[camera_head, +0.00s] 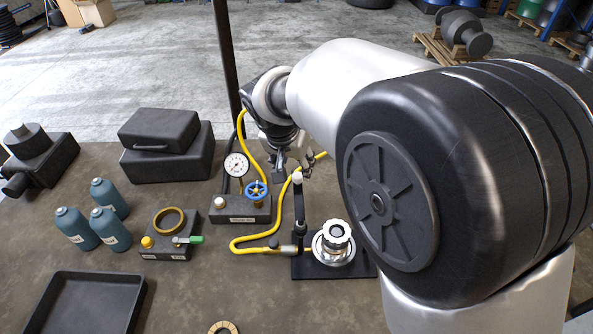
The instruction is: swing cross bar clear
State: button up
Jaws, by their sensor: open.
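A dark post (299,212) with a white round knob (297,178) on top rises from a black base plate (305,268). I cannot tell for sure which part is the cross bar; this dark post with its knob may be it, seen end-on. A round metal part (334,241) with a white toothed top sits on the same plate, right of the post. My gripper (292,168) is open and points down just above and behind the knob. Nothing shows between its fingers. I cannot tell whether it touches the knob.
A yellow hose (262,236) runs to the plate from the pump box (238,212) with its gauge (237,164) and blue valve wheel (257,191).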

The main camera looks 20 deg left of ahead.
jog(key=v, duration=0.6)
jog(key=shift+r, duration=0.15)
jog(key=s+d+r+b, duration=0.15)
jog(key=s+d, duration=0.25)
jog(key=d, duration=0.6)
jog(key=s+d+r, duration=0.2)
jog(key=s+d, duration=0.2)
jog(key=d, duration=0.5)
jog(key=s+d+f, duration=0.2)
jog(key=s+d, duration=0.3)
jog(key=s, duration=0.2)
jog(key=s+d+f+b, duration=0.1)
jog(key=s+d+f, duration=0.2)
jog(key=s+d, duration=0.2)
jog(key=s, duration=0.3)
jog(key=shift+s+f+n+b, duration=0.25)
jog(key=shift+f+n+b, duration=0.05)
jog(key=shift+n, duration=0.1)
